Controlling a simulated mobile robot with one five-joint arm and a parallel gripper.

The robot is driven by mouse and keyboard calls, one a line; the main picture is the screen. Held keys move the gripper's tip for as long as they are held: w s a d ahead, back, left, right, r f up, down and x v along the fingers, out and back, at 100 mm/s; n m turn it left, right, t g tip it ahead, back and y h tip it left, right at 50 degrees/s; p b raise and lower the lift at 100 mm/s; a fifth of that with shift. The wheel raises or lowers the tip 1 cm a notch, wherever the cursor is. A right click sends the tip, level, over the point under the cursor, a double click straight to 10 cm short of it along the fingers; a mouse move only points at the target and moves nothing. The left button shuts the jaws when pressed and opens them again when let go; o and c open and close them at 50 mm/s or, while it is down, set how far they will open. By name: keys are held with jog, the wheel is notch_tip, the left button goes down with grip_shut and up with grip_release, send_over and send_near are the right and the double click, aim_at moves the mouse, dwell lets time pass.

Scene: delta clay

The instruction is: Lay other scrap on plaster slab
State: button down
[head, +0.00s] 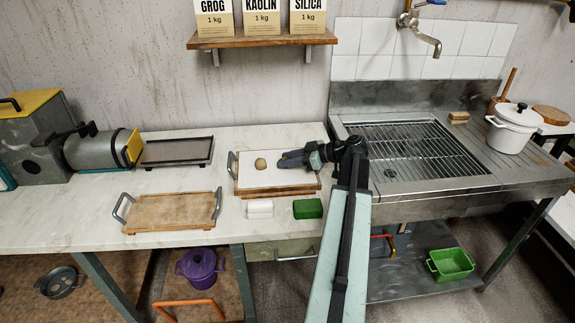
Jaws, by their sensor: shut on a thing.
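The plaster slab (250,183) is a white board in a wooden tray with metal handles, on the pale worktop left of the sink. One tan, rounded scrap (261,163) lies on it, near the middle. My gripper (283,158) reaches in from the right, low over the slab, with its dark fingers pointing left. Its fingertips are just right of the tan scrap and look apart from it. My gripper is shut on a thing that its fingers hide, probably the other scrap. I cannot tell whether that thing touches the slab.
A wooden tray (165,212) sits to the left, and a dark-framed tray (177,150) behind it. A white block (259,209) and a green block (308,208) lie in front of the slab. The sink with its rack (405,145) is to the right.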

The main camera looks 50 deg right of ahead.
jog(key=shift+a+f, duration=0.1)
jog(key=shift+f, duration=0.05)
jog(key=c, duration=0.9)
grip_release()
jog(key=shift+o, duration=0.2)
jog(key=shift+r, duration=0.25)
jog(key=p+v, duration=0.2)
jog(key=v, duration=0.3)
jog(key=p+v, duration=0.2)
jog(key=v, duration=0.4)
jog(key=shift+r+p, duration=0.3)
jog(key=shift+s+d, duration=0.25)
jog(key=shift+s, duration=0.1)
